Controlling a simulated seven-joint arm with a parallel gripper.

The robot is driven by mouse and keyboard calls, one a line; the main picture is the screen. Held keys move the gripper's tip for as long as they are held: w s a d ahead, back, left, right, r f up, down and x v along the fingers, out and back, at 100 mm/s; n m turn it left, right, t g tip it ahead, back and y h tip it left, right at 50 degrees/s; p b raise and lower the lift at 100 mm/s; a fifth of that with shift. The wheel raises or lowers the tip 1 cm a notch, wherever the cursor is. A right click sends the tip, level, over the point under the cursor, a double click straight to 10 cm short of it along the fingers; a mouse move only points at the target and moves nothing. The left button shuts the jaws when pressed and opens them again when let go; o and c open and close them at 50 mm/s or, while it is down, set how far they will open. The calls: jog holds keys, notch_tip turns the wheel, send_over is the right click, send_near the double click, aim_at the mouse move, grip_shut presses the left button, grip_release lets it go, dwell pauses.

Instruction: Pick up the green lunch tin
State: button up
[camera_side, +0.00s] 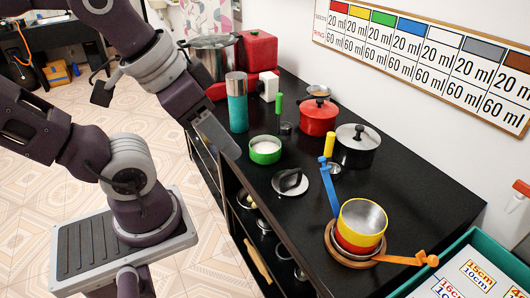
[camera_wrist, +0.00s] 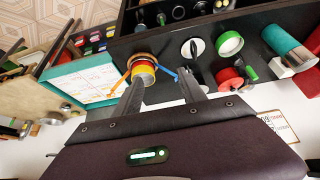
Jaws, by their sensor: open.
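The green lunch tin (camera_side: 265,150) is a low round tin with a green side and a white top. It stands upright on the black counter (camera_side: 428,190), left of the red pot. In the wrist view the tin (camera_wrist: 229,43) shows at the upper right, outside the space between my fingers. My gripper (camera_wrist: 160,84) is open and empty, its two dark fingers apart. In the side view my arm's end hangs just left of the tin, apart from it; the fingertips are hard to make out there.
A teal cylinder (camera_side: 237,102) stands behind the tin. A red pot (camera_side: 318,117), a black pot (camera_side: 356,146) and a white plate (camera_side: 290,182) with a dark item are near. Yellow and red stacked bowls (camera_side: 362,222) with blue and orange handles stand at the front.

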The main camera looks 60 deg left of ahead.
jog(key=o, duration=1)
jog(key=w+a+n+g, duration=0.2)
jog(key=w+a+n, duration=0.4)
jog(key=w, duration=0.8)
jog(key=n+g, duration=0.4)
jog(key=n, duration=0.4)
send_over(265, 146)
jog(key=s+d, duration=0.1)
jog(key=d, duration=0.2)
jog(key=f, duration=2.4)
jog(key=shift+s+a+f, duration=0.15)
jog(key=shift+a+f, duration=0.1)
jog(key=shift+f, duration=0.1)
jog(key=f, duration=0.4)
jog(key=d+f, duration=0.1)
jog(key=f, duration=0.2)
jog(key=shift+s, duration=0.25)
